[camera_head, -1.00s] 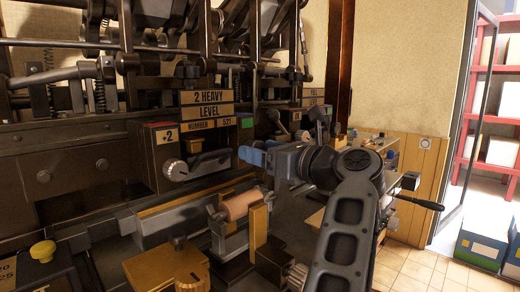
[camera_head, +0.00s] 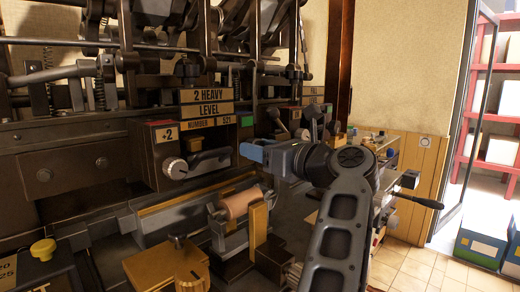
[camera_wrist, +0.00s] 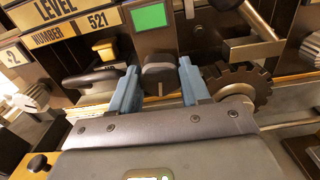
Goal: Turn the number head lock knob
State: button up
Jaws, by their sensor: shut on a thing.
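A dark, block-shaped knob (camera_wrist: 158,68) sits below the green square (camera_wrist: 149,17) in the wrist view, on the panel right of the "NUMBER 521" plate (camera_wrist: 75,31). My gripper (camera_wrist: 158,78) has its two blue fingers on either side of this knob and is shut on it. In the head view my gripper (camera_head: 252,153) reaches in from the right, below the same plate (camera_head: 209,122). There its fingers and my arm hide the knob. I cannot read the knob's turn angle clearly.
Left of the gripper are a dark handle (camera_wrist: 92,79) with a brass piece (camera_wrist: 105,48) above it, and a ridged silver dial (camera_head: 176,168). A dark toothed wheel (camera_wrist: 240,85) stands close to the right finger. A copper-coloured roller (camera_head: 241,204) lies below.

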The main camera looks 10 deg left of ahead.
jog(key=shift+n, duration=0.3)
jog(key=n+b, duration=0.2)
jog(key=n, duration=0.7)
jog(key=n+b, duration=0.2)
jog(key=n, duration=0.6)
jog(key=n+b, duration=0.3)
jog(key=n, duration=0.6)
jog(key=shift+f+n, duration=0.3)
dwell(0.5)
jog(key=o, duration=1.1)
jog(key=shift+r, duration=0.15)
jog(key=shift+c, duration=0.2)
